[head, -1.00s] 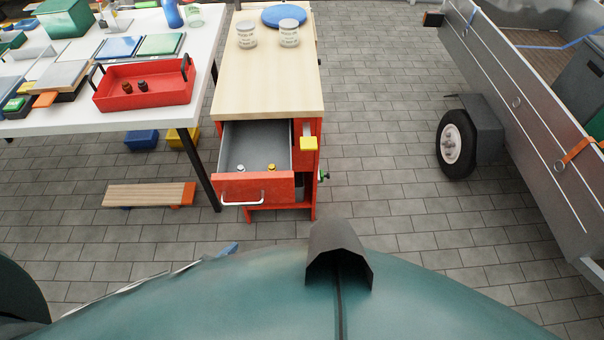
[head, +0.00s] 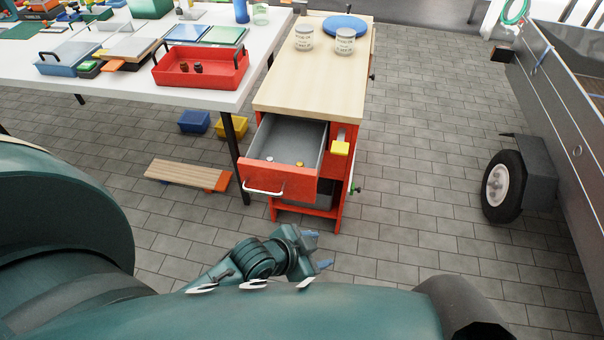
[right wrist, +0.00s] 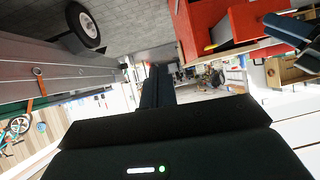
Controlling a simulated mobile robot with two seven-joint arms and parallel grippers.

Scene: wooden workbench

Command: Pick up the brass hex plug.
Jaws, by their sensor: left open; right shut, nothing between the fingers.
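The brass hex plug looks to be the small yellow-gold piece (head: 299,164) in the open grey-lined drawer (head: 283,134) of the red cabinet, in the head view. It is too small to make out its shape. A paler small piece (head: 270,160) lies to its left in the same drawer. My left gripper (head: 319,249) is open and empty, with blue fingertips, in front of and below the drawer front, apart from it. My right gripper (right wrist: 155,87) shows in the right wrist view, shut and empty, away from the drawer.
The drawer has a red front with a white handle (head: 263,189). The wooden cabinet top (head: 314,86) carries two tins (head: 304,38) and a blue disc (head: 345,26). A white table (head: 200,97) with a red tray (head: 203,80) stands left. Paved floor is clear right, up to a trailer (head: 565,100).

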